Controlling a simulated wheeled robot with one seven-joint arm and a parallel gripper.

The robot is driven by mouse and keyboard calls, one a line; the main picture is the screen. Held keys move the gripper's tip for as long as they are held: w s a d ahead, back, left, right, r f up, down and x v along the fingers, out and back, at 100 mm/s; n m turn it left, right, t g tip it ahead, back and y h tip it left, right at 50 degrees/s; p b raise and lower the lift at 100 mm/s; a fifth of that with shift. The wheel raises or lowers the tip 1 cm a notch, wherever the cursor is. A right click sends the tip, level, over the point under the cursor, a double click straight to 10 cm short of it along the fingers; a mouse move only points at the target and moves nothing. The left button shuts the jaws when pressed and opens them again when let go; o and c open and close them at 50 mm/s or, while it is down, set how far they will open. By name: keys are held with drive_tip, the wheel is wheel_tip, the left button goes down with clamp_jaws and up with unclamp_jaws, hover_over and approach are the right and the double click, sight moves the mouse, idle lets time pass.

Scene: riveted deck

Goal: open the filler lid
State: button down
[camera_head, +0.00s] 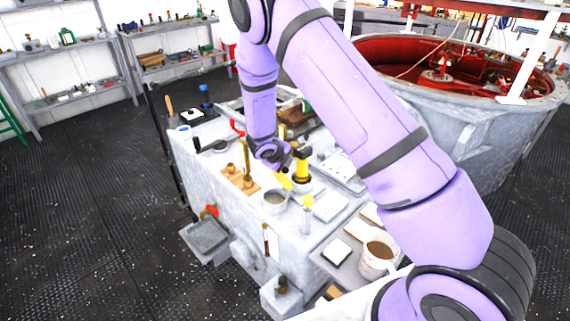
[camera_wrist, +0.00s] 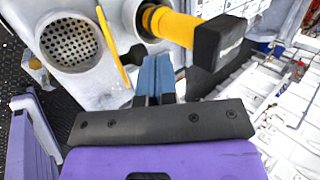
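The filler lid (camera_wrist: 113,48) looks like a thin yellow plate, seen nearly edge-on in the wrist view. It stands raised beside a round filler opening (camera_wrist: 68,43) with a perforated strainer inside. In the head view the lid (camera_head: 284,182) is a small yellow shape above the grey filler neck (camera_head: 275,199). My gripper (camera_wrist: 155,68) has its blue fingers together, with nothing visible between them. The fingers are just right of the lid, beside a dark knob-like part; whether they touch it I cannot tell.
A yellow cylinder with a black top (camera_wrist: 178,24) stands close to the right of my fingers. Wooden-handled tools (camera_head: 240,178) stand left of the filler on the grey cabinet (camera_head: 220,200). A mug (camera_head: 376,262) is at the front right. The deck at left is clear.

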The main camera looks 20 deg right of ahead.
drive_tip(key=shift+r, duration=0.4)
